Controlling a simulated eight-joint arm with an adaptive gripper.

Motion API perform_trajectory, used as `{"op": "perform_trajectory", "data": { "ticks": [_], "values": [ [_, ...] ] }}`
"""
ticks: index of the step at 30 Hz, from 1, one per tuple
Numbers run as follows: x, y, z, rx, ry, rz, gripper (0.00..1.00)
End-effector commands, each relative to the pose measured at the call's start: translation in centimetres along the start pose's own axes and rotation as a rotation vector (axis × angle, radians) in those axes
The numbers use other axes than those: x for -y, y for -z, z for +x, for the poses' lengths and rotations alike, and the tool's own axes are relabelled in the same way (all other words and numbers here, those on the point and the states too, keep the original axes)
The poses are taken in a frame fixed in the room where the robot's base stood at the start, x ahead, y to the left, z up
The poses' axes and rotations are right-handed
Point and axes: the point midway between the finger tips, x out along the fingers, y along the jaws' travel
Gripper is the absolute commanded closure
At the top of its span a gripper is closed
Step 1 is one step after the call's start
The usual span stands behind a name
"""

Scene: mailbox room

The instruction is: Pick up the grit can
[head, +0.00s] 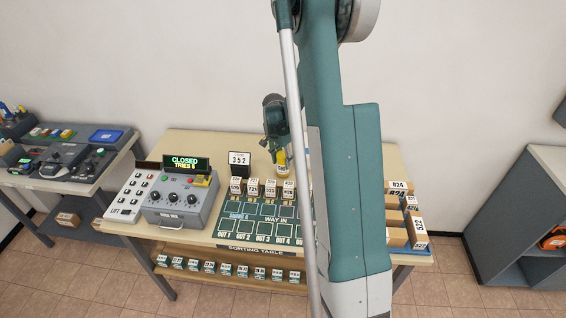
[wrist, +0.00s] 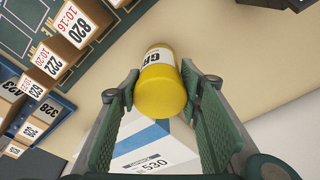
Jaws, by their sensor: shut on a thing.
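The grit can (wrist: 158,90) is a yellow cylinder with a white label, on which the letters "GR" show in the wrist view. My gripper (wrist: 162,78) is shut on it, one finger at each side of the can. In the head view the can (head: 281,158) shows as a small yellow and white shape below my gripper (head: 279,150), near the back of the sorting table (head: 190,143). I cannot tell whether the can's base touches the table.
A white and blue box marked 530 (wrist: 152,150) lies close by the can in the wrist view. Numbered boxes (wrist: 72,25) stand on the green board (head: 262,212). A "352" sign (head: 239,158) and a grey control box (head: 181,200) stand left. Cartons (head: 397,236) stand right.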

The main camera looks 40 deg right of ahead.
Motion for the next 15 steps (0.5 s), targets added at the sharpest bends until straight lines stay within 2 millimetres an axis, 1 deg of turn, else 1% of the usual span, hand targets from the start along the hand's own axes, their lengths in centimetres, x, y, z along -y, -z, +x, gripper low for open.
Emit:
{"op": "perform_trajectory", "data": {
  "ticks": [5,15],
  "values": [
    [0.0,0.2,-1.6,0.000,0.000,0.000,0.84],
    [0.0,0.9,-6.0,0.000,0.000,0.000,0.84]
  ]
}}
